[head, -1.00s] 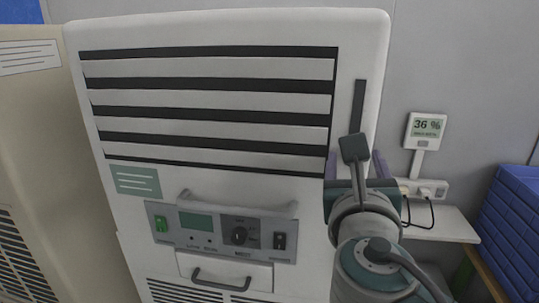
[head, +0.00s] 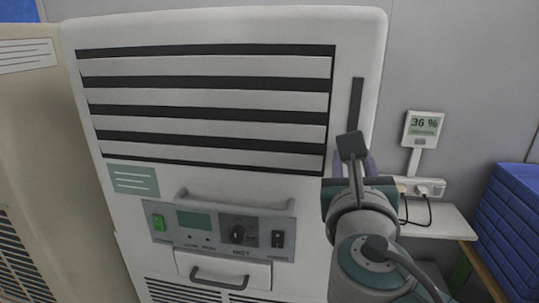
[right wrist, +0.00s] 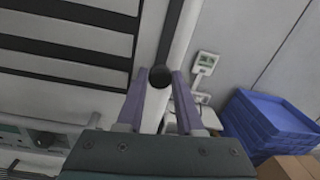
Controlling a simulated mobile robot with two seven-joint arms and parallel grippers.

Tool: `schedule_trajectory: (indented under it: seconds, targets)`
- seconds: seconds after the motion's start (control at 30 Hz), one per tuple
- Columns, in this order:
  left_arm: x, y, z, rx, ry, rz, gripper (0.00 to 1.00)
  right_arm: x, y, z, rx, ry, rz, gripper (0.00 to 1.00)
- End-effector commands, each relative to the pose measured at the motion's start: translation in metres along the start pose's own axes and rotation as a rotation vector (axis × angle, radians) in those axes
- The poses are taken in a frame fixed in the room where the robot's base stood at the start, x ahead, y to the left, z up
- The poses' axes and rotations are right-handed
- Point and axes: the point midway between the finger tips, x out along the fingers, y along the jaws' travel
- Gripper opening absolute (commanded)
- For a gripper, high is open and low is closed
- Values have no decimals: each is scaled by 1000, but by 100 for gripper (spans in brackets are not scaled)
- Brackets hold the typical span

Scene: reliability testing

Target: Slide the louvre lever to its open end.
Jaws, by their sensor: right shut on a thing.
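The louvre lever's round dark knob (right wrist: 160,76) shows between the purple fingers of my right gripper (right wrist: 160,84) in the right wrist view. The gripper is shut on it. In the head view the right gripper (head: 360,163) is at the lower part of the dark vertical slot (head: 357,101), and the knob is hidden behind my wrist. The slot's upper part is bare. The louvre (head: 205,98) left of it has white slats with dark gaps between them. My left gripper is not in view.
The white cabinet's control panel (head: 220,230) has a protruding handle bar, a dial and switches. Right of my arm are a wall display reading 36 % (head: 424,125), a socket strip with cables (head: 425,187) and stacked blue crates (head: 505,225). A beige cabinet (head: 40,150) stands left.

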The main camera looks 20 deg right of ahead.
Motion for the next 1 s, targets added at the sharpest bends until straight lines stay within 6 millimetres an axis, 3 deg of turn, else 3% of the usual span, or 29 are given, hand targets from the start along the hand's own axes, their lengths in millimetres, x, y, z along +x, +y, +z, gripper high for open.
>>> schedule_trajectory:
  seconds: [0.77,1.0]
  targets:
    - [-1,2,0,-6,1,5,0,0,0,1,0,-1,-2,0]
    - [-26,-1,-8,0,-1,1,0,0,-5,28,0,-2,-2,0]
